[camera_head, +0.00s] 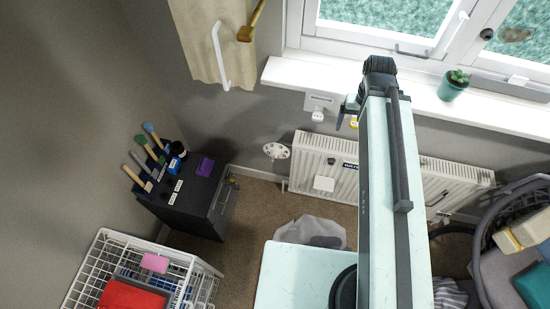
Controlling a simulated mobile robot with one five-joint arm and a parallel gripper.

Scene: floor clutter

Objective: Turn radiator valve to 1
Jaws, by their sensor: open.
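The white radiator (440,190) runs along the wall below the window. A round white dial with dark marks (276,150), which looks like the radiator valve, is beside its upper left end. Its setting is too small to read. My gripper (347,114) is at the far end of my arm, mostly hidden behind it. It is open, in front of the window sill's underside, up and right of the dial and apart from it in the picture. Nothing shows between its fingers.
A labelled wall plate with a white knob (318,116) is left of my gripper. A dark cabinet (185,210) with brushes, a white wire rack (150,262) and a grey basket (482,245) stand around. A grey cloth (310,230) lies on the carpet. A potted plant (453,86) is on the sill.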

